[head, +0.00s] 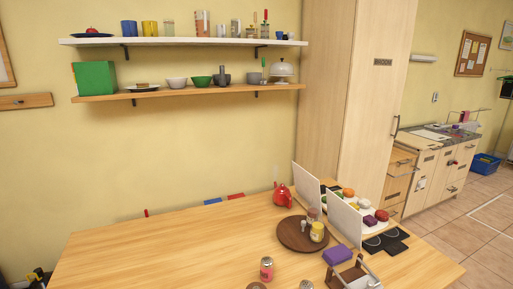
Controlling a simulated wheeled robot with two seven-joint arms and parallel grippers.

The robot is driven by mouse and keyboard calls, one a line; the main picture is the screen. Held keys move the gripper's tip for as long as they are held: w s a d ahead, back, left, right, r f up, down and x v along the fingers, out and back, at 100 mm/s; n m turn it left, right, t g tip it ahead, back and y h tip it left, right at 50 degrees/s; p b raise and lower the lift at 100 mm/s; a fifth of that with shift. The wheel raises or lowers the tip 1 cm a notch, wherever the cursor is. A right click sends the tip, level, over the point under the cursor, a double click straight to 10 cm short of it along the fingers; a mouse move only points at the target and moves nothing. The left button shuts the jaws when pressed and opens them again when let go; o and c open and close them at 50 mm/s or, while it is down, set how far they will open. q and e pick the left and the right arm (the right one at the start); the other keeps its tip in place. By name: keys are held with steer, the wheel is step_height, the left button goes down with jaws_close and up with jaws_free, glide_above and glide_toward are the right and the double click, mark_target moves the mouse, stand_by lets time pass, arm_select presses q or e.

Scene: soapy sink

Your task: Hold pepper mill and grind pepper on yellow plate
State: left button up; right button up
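Neither of my grippers shows in the head view. No yellow plate can be made out on the table. I cannot tell which item is the pepper mill. A small brown round top (257,286) and a small grey top (306,285) are cut off at the bottom edge. A red-and-clear jar (266,268) stands upright just behind them. A round dark wooden board (292,238) holds a yellow jar (317,232), a reddish jar (312,214) and a small pale shaker (303,226).
A red teapot (282,194) stands behind the board. White upright panels (306,186), coloured items and a purple block (338,255) crowd the right end. The wooden table (170,250) is clear at left and centre. Two wall shelves (190,91) hold dishes above.

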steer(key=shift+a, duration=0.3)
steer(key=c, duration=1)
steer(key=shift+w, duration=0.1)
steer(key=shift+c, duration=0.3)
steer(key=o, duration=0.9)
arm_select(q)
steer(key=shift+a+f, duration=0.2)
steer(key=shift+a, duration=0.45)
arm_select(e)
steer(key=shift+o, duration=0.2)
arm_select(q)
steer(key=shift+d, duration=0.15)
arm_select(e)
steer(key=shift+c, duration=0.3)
